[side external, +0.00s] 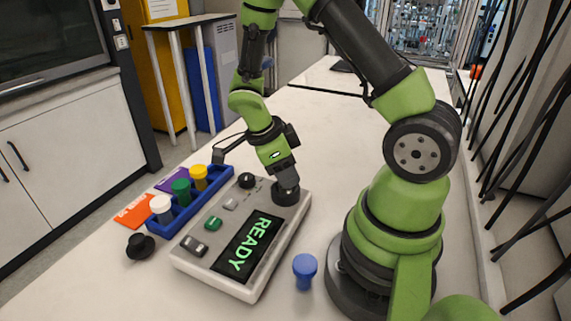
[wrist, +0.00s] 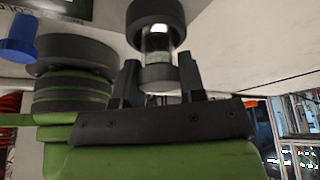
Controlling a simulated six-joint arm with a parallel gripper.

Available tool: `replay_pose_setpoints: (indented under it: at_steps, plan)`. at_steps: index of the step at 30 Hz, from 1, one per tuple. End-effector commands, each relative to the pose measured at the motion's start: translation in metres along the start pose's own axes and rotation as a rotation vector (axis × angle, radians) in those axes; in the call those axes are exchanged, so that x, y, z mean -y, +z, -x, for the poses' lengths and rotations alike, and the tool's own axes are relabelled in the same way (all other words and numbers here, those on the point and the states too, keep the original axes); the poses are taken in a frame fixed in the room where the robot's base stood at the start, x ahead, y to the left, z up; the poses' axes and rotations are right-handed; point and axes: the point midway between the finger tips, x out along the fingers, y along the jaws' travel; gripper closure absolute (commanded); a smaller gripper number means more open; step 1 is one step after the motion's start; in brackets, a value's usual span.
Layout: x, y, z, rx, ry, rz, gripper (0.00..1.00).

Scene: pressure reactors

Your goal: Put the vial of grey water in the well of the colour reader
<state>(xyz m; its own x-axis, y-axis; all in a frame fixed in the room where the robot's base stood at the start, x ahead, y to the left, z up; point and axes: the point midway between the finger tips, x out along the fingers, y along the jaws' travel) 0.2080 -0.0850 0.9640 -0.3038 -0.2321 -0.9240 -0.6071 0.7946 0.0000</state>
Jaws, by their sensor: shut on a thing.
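My gripper (wrist: 160,82) is shut on a grey-capped clear vial (wrist: 157,42), gripping it by the cap. In the side external view my gripper (side external: 286,184) points down at the dark round well collar (side external: 287,196) at the far right corner of the colour reader (side external: 195,258). In the wrist view the vial's glass lies between my fingers and the dark collar (wrist: 154,14), in line with it. I cannot tell how far the vial is inside the well. The reader's screen (side external: 246,246) shows READY in green.
A blue rack (side external: 208,207) with white-, green- and yellow-capped vials stands left of the reader. A blue-capped thing (side external: 305,266) stands right of the reader, near my base. A small black thing (side external: 140,246) sits at the left. Orange and purple labels lie behind the rack.

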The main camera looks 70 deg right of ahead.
Motion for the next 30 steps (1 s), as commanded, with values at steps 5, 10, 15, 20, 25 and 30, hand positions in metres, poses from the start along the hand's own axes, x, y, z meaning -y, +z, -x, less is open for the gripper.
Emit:
replay_pose_setpoints:
  at_steps: [5,10,15,20,25,30]
  plan:
    - [-0.0001,0.0019,-0.0044,0.001,0.0,0.001,0.86]
    - [0.0,0.002,-0.0046,0.001,0.0,0.001,0.86]
    - [0.0,0.002,-0.0046,0.001,0.0,0.001,0.86]
    - [-0.0001,0.0023,-0.0055,0.0,0.0,0.0,0.86]
    - [0.0,0.003,-0.0073,0.0,0.0,0.0,0.86]
    - [0.0,0.0038,-0.0093,0.0,0.0,0.001,0.86]
